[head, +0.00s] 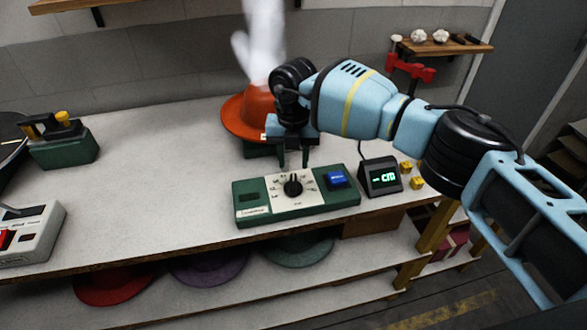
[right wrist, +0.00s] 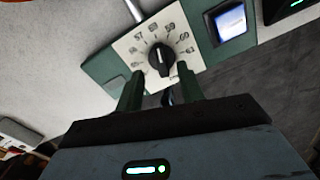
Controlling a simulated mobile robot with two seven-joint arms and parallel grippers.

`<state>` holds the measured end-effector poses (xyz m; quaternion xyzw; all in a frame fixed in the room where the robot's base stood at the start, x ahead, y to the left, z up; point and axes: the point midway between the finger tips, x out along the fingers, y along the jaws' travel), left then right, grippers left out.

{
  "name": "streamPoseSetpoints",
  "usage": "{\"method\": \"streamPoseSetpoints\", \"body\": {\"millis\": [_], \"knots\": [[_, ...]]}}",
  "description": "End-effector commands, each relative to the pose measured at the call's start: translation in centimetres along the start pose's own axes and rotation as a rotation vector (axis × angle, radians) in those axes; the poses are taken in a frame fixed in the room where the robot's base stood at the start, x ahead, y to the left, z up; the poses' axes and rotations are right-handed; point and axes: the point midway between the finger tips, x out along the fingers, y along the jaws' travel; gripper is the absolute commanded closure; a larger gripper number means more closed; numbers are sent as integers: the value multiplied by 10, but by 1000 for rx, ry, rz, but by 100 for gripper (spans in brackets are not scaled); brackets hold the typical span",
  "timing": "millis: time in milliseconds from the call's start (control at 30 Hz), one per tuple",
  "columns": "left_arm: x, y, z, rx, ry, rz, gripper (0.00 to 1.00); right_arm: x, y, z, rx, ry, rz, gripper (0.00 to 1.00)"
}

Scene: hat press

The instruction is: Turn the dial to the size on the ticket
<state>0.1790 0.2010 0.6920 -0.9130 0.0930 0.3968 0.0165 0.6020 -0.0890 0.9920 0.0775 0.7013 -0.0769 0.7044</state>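The black dial knob (head: 293,187) sits on a pale scale plate in the middle of a green control box (head: 338,198) at the bench's front edge. The knob (right wrist: 160,57) also shows in the right wrist view, ringed by numbers, 57 among them. I cannot tell its exact setting. My right gripper (head: 294,162) is open above and just behind the knob, its two fingers apart and pointing down. Nothing is between them. A small white tag, possibly the ticket, shows at the orange hat (head: 240,118), too small to read. My left gripper is not in view.
A blue button (head: 337,179) is right of the dial. A black display (head: 380,177) reads "-- cm" beside small yellow blocks (head: 417,183). White steam rises above the hat. A green block (head: 65,148) and grey switch box (head: 30,235) stand left. The bench between is clear.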

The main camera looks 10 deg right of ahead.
Motion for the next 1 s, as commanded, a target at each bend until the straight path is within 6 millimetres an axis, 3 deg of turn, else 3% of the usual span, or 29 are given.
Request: {"method": "streamPoseSetpoints", "body": {"millis": [233, 767, 867, 1000], "knots": [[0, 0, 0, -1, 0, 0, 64, -24, 0, 0, 1, 1, 1, 62], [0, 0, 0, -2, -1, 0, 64, -24, 2, -1, -4, 5, 8, 62], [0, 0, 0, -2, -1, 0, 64, -11, 16, -12, -35, 30, 64, 62], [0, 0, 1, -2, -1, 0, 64, 20, 64, -51, -118, 114, 278, 62]]}}
